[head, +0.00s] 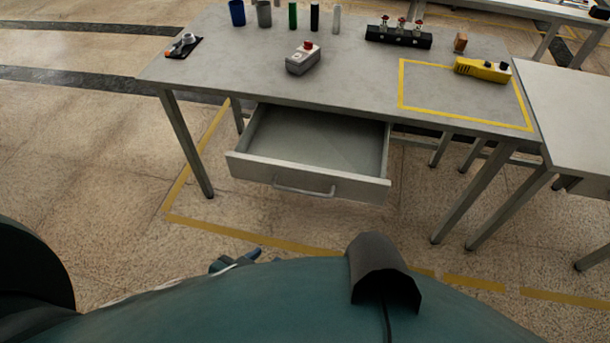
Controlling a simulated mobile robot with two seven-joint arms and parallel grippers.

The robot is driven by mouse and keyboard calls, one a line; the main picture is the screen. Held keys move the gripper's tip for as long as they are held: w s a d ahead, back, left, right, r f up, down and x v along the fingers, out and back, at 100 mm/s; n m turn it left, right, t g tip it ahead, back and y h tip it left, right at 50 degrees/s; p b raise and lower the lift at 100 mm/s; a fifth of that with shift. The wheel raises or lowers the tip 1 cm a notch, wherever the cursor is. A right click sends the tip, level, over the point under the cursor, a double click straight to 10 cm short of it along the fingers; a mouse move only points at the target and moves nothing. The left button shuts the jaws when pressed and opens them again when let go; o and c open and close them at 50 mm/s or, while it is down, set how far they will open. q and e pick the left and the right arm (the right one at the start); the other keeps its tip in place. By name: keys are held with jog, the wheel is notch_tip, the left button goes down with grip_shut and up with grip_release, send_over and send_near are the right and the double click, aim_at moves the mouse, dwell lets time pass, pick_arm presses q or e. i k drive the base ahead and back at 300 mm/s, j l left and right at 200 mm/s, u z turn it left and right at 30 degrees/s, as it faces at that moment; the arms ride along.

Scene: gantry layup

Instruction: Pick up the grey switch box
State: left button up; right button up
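Only a small part of my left gripper (237,261) shows, low in the picture behind my own teal body. It is well below and in front of the table, far from the box. Its fingers are mostly hidden, so its opening is unclear. My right gripper is out of view.
An open, empty drawer (318,140) juts out under the table's front edge. Several cylinders (264,14), a black rack (398,37) and a yellow control box (483,69) stand on the table. Another table (570,110) adjoins at right.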

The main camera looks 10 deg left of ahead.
aim_at(296, 62)
jog(key=i+j+u, duration=0.15)
jog(key=u, duration=0.25)
jog(key=i+j+u, duration=0.2)
jog(key=u, duration=0.15)
jog(key=i+j+u, duration=0.2)
jog(key=u, duration=0.2)
jog(key=i+j+u, duration=0.2)
jog(key=u, duration=0.25)
jog(key=i+j+u, duration=0.15)
jog(key=u, duration=0.3)
jog(key=i+u, duration=0.3)
jog(key=u, duration=0.15)
jog(key=i+z, duration=0.2)
jog(key=z, duration=0.15)
jog(key=i+j+z, duration=0.1)
jog(key=i+z, duration=0.25)
jog(key=i+j+z, duration=0.1)
jog(key=z, duration=0.25)
jog(key=i+z, duration=0.1)
jog(key=z, duration=0.75)
jog(key=i+j+z, duration=0.1)
jog(key=z, duration=0.35)
jog(key=j+z, duration=0.1)
jog(key=z, duration=0.35)
jog(key=i, duration=0.05)
